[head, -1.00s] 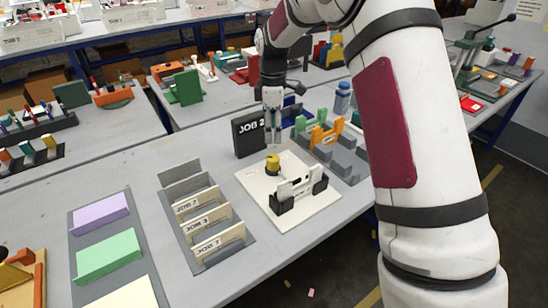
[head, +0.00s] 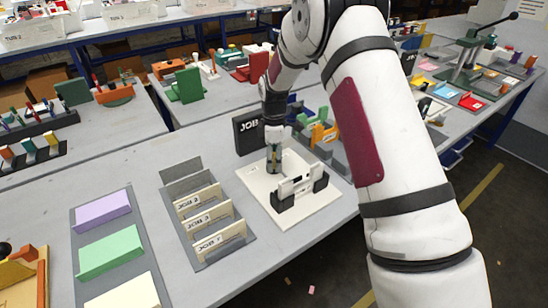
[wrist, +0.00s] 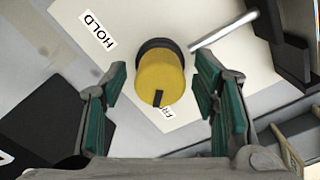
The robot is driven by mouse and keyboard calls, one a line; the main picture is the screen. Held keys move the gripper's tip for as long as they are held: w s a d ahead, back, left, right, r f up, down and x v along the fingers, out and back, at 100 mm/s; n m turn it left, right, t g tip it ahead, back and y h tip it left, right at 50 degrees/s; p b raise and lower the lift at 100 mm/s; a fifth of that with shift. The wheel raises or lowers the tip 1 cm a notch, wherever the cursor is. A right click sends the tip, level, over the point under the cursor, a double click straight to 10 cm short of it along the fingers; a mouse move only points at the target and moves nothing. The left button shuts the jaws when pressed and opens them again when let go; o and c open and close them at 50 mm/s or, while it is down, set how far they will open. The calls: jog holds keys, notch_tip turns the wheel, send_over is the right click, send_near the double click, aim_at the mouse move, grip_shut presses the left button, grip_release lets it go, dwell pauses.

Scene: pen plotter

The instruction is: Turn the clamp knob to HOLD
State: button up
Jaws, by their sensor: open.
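The yellow clamp knob (wrist: 160,75) sits on a black collar on the cream plotter base (wrist: 205,20). Its black mark points down in the wrist view, toward a partly hidden label starting "FR" (wrist: 166,112). The HOLD label (wrist: 98,30) is on the base, up and left of the knob. My gripper (wrist: 160,84) is open, with one green-padded finger on each side of the knob and visible gaps between. In the head view my gripper (head: 274,158) points down over the base (head: 318,207) and mostly hides the knob.
A white and black frame (head: 300,184) stands on the base in front of the knob. A dark JOB sign (head: 248,132) stands behind left. A rack of job cards (head: 208,222) is at left. A grey tray with coloured clips (head: 318,132) is behind right.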

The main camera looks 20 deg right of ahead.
jog(key=shift+c, duration=0.5)
jog(key=c, duration=1.1)
jog(key=shift+o, duration=0.2)
jog(key=m+b, duration=0.1)
jog(key=m, duration=0.3)
jog(key=m+b, duration=0.1)
jog(key=m, duration=0.3)
jog(key=shift+m, duration=0.3)
jog(key=m+b, duration=0.1)
jog(key=m, duration=0.8)
jog(key=shift+b, duration=0.3)
jog(key=shift+m, duration=0.3)
